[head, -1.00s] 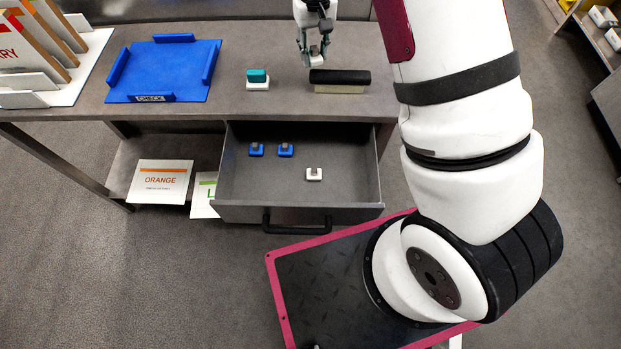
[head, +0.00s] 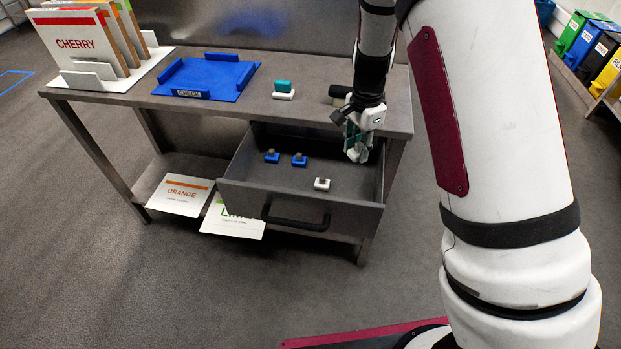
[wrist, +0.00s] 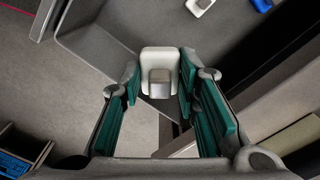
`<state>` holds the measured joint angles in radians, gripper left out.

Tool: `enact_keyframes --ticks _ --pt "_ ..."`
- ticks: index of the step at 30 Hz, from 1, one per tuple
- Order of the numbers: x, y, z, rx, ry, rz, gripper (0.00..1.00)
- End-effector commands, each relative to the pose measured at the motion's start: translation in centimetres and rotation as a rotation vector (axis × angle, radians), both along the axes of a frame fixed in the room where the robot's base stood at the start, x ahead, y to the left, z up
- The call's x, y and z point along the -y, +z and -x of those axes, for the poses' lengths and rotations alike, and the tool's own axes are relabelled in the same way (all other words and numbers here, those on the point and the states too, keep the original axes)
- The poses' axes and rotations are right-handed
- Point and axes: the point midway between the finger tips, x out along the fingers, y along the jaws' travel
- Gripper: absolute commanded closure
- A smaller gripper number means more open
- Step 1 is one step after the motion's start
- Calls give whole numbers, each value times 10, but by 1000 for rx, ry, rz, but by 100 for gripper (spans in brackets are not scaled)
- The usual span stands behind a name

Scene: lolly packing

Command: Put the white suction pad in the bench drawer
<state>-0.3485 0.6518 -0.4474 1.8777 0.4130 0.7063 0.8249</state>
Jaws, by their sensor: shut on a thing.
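A white suction pad with a grey block on it (wrist: 160,72) sits between the fingertips of my gripper (wrist: 160,82). In the head view my gripper (head: 357,150) is at the right end of the open bench drawer (head: 300,217), just in front of the bench edge. The gripper is shut on the pad, above the drawer's right side; its exact height cannot be told. Another white pad (head: 321,184) lies in the drawer and shows in the wrist view (wrist: 200,4). Two blue pads (head: 272,156) (head: 299,160) lie further left in the drawer.
On the bench (head: 330,118) stand a blue tray (head: 207,75), a teal-topped white block (head: 284,90) and a dark-topped block (head: 340,92), partly hidden by my arm. Signs stand at the left, others lie on the lower shelf.

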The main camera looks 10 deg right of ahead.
Motion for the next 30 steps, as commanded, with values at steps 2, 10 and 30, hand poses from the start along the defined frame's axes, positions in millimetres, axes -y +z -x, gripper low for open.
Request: enact_keyframes --ticks 2,10,30 --pt "-1 -21 -9 2 -164 0 94" --pt "-2 -52 -15 2 -605 -1 94" --pt "-2 -123 -15 1 -724 -2 94"
